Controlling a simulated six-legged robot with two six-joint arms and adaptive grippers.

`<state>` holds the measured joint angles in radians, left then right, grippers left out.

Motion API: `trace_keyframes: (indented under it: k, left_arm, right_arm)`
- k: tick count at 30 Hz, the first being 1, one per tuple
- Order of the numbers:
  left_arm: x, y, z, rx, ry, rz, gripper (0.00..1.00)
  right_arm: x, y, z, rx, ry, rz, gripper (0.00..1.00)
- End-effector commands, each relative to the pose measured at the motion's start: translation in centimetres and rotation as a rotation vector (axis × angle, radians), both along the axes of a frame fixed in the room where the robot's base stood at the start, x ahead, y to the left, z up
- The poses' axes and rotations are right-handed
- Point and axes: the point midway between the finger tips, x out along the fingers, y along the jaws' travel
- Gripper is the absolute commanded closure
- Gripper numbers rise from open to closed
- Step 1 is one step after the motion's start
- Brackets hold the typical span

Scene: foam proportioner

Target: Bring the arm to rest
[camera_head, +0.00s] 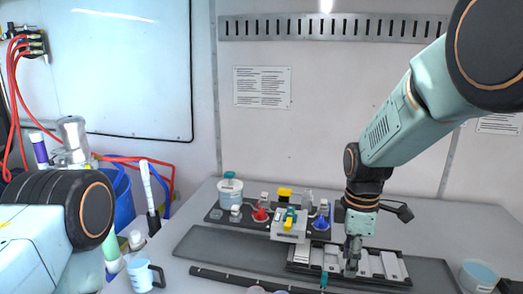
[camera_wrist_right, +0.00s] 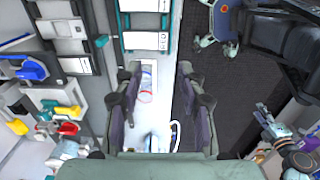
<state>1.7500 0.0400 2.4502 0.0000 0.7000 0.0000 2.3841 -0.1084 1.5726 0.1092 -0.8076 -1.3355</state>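My right arm comes in from the upper right in the head view and reaches down over the bench. Its gripper (camera_head: 353,258) points down in front of a black rack with pale modules (camera_head: 318,257); whether it touches the rack cannot be told there. In the right wrist view the two fingers of this gripper (camera_wrist_right: 158,78) stand well apart with nothing held between them. Beyond them lie a strip of white bench and small round items with red and blue rims (camera_wrist_right: 147,88). Of my left arm only thick links show at the lower left; its gripper is out of the picture.

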Motion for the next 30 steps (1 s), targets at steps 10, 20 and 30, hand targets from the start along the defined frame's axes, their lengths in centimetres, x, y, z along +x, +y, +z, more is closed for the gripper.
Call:
trace_keyframes:
  k: [10,20,30]
  left_arm:
    - [0.0,0.0,0.0,0.0,0.0,0.0,0.6]
    - [0.0,0.0,0.0,0.0,0.0,0.0,0.6]
    - [0.0,0.0,0.0,0.0,0.0,0.0,0.6]
  right_arm:
    - [-4.2,-1.7,-9.8,-0.005,0.01,-0.272,0.6]
    - [-15.9,-3.6,-21.2,-0.014,0.018,-0.71,0.6]
    - [-30.6,-4.2,-25.6,-0.002,0.015,-1.2,0.6]
